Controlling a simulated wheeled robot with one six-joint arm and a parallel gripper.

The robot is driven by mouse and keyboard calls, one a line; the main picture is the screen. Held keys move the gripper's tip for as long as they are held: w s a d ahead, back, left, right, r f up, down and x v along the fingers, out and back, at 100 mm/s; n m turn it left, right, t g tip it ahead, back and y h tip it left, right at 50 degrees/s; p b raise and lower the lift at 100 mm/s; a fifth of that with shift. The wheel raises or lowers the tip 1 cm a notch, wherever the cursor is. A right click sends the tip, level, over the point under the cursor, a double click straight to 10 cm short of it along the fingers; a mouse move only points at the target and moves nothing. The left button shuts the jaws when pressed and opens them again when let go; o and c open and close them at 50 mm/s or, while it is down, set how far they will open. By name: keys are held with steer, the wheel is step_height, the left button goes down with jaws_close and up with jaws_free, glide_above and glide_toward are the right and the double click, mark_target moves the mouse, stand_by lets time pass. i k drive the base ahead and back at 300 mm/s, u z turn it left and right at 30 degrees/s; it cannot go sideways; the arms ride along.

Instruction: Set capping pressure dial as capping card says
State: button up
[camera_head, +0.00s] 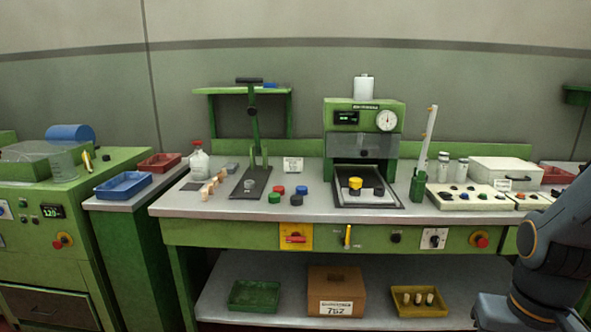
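A green press machine (364,118) stands at the back of the bench, with a small dark display (346,117) and a round white gauge (386,120) on its front. On the bench's front panel are a black knob (395,237) and a second knob on a white plate (434,238); I cannot tell which is the capping pressure dial. A small white card (293,164) stands at the back, its writing too small to read. Part of my arm shows at the lower right; my gripper is not in view.
A yellow switch plate (295,237), a yellow lever (347,236) and a red button (480,239) share the front panel. Coloured caps (279,189), a lever press (253,140) and a white control panel (470,197) sit on the bench. The bench's front middle is fairly clear.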

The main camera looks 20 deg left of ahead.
mark_target(435, 239)
steer(key=z, duration=2.2)
steer(key=i, duration=0.85)
steer(key=u, duration=2.7)
